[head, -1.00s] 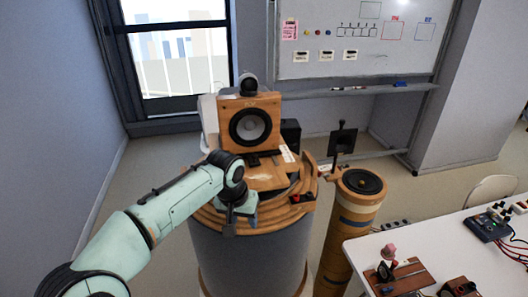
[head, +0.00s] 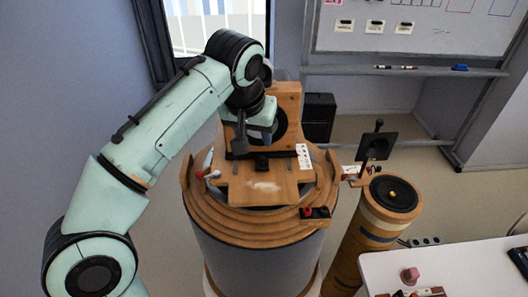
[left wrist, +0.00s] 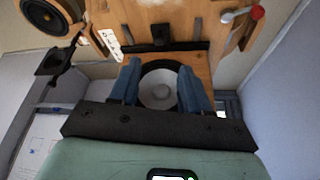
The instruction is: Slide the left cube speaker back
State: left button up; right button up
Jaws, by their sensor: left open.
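The wooden cube speaker (head: 290,103) with a dark round driver stands upright on a wooden board (head: 262,190) atop a round stepped stand. My left gripper (head: 254,148) is in front of the speaker's face and hides much of it in the head view. In the left wrist view the open fingers (left wrist: 160,88) point at the speaker, whose grey cone (left wrist: 158,94) shows between them. Nothing is held. I cannot tell whether the fingertips touch the speaker. My right gripper is not in view.
A black box (head: 319,115) is behind the stand on the right. A red-tipped lever (head: 208,175) and a black switch panel (head: 315,212) sit on the stand. A wooden column (head: 372,225) and white table (head: 440,265) are to the right.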

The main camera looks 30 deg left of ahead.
aim_at(262, 158)
pick_arm(q)
jog(key=b+x, duration=0.2)
jog(key=x, duration=0.8)
jog(key=shift+f, duration=0.15)
jog(key=shift+w+f, duration=0.45)
jog(key=shift+f, duration=0.05)
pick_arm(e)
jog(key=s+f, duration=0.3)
pick_arm(q)
grip_shut()
